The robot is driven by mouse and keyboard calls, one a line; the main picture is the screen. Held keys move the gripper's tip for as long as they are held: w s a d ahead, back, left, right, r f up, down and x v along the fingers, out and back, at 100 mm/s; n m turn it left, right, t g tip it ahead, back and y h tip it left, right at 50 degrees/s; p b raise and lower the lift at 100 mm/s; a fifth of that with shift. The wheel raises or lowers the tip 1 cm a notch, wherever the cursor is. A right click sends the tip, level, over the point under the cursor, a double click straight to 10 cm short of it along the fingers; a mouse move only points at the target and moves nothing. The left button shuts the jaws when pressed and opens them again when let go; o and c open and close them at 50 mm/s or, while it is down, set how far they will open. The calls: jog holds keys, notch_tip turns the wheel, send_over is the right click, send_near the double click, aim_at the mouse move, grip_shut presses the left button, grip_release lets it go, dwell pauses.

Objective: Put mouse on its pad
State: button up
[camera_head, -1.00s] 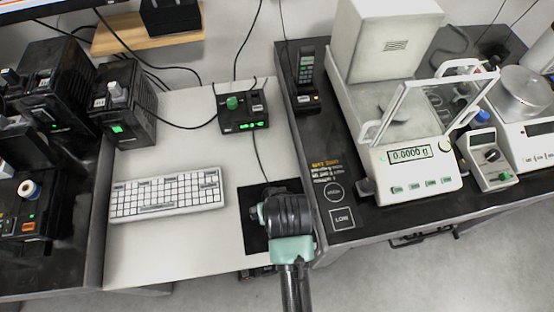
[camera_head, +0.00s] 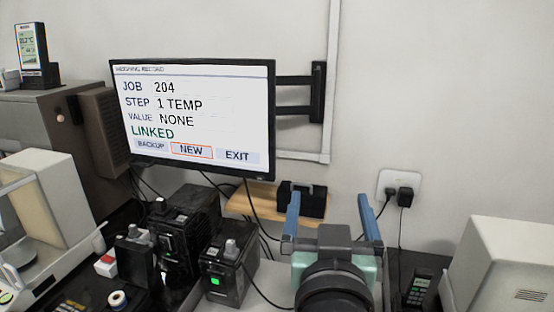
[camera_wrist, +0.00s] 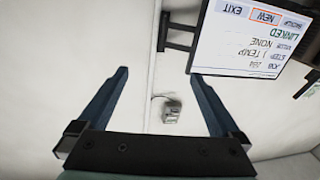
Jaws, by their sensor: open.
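Neither the mouse nor its pad shows in the head view or the wrist view now. The desk top with the keyboard is mostly out of frame or hidden behind my arm. My gripper (camera_head: 328,205) is raised at the lower centre of the head view, its two blue fingers apart and pointing up in the picture. In the wrist view my gripper (camera_wrist: 158,72) has nothing between its fingers except the pale wall and a wall socket (camera_wrist: 172,112) beyond them.
A wall monitor (camera_head: 200,115) on an arm bracket hangs left of my gripper; it shows upside down in the wrist view (camera_wrist: 248,38). Black devices (camera_head: 228,272) stand below it. A wooden shelf (camera_head: 250,200) carries a black holder. A handset (camera_head: 418,291) and white balance housing (camera_head: 515,262) are right.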

jog(key=s+a+r+t+y, duration=0.1)
jog(key=s+a+r+t, duration=0.1)
jog(key=r, duration=0.6)
jog(key=s+a+r+t, duration=0.2)
jog(key=s+r+t, duration=0.2)
jog(key=s+r, duration=0.2)
jog(key=s+a+r+n+t+y, duration=0.1)
jog(key=s+a+r+t, duration=0.2)
jog(key=r, duration=0.8)
jog(key=shift+s+y, duration=0.3)
jog(key=shift+s, duration=0.3)
